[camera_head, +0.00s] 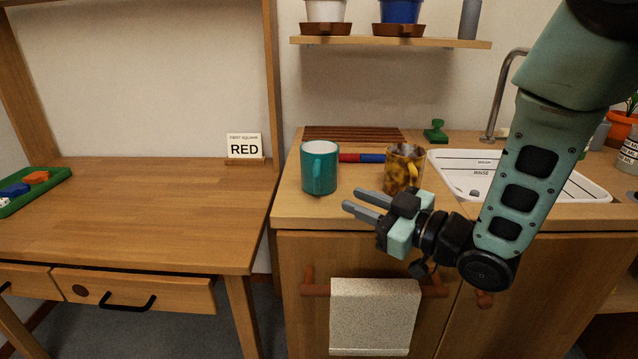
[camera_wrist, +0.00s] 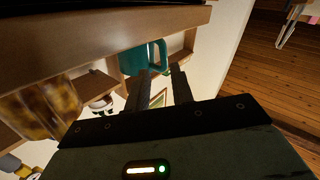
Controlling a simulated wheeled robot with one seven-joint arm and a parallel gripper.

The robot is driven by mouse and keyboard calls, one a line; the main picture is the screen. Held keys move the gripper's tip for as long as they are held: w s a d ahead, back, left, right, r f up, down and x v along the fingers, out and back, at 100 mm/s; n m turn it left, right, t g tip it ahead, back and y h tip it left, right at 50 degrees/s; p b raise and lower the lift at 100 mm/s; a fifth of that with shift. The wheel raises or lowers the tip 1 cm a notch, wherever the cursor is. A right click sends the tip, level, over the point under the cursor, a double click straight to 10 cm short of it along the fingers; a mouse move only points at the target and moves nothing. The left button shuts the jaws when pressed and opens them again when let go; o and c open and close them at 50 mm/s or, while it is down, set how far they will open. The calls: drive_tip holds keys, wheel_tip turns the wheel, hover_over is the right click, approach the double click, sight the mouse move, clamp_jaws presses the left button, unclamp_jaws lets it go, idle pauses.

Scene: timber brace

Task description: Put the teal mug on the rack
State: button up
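The teal mug (camera_head: 320,168) stands upright on the wooden counter, left of the middle, with its handle on the near side. It also shows in the wrist view (camera_wrist: 142,58), beyond my fingertips. The rack (camera_head: 352,133) appears to be the slatted reddish-brown wooden piece lying at the back of the counter, behind the mug. My gripper (camera_head: 353,199) is in front of the counter edge, to the right of and nearer than the mug. Its two fingers point left and are apart with nothing between them, as the wrist view also shows (camera_wrist: 162,76).
A brown-and-yellow marbled mug (camera_head: 403,170) stands right of the teal mug, close behind my gripper. A red-and-blue object (camera_head: 361,157) lies between the mugs. The sink (camera_head: 470,175) is to the right. A towel (camera_head: 374,315) hangs below. A shelf (camera_head: 390,42) is above.

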sight(319, 172)
drive_tip(key=x, duration=0.2)
drive_tip(key=shift+w+a+r, duration=0.1)
drive_tip(key=shift+w+a, duration=0.1)
drive_tip(key=shift+a, duration=0.05)
drive_tip(key=shift+x, duration=2.55)
drive_tip(key=shift+s+a+r, duration=0.1)
drive_tip(key=shift+r, duration=0.15)
clamp_jaws()
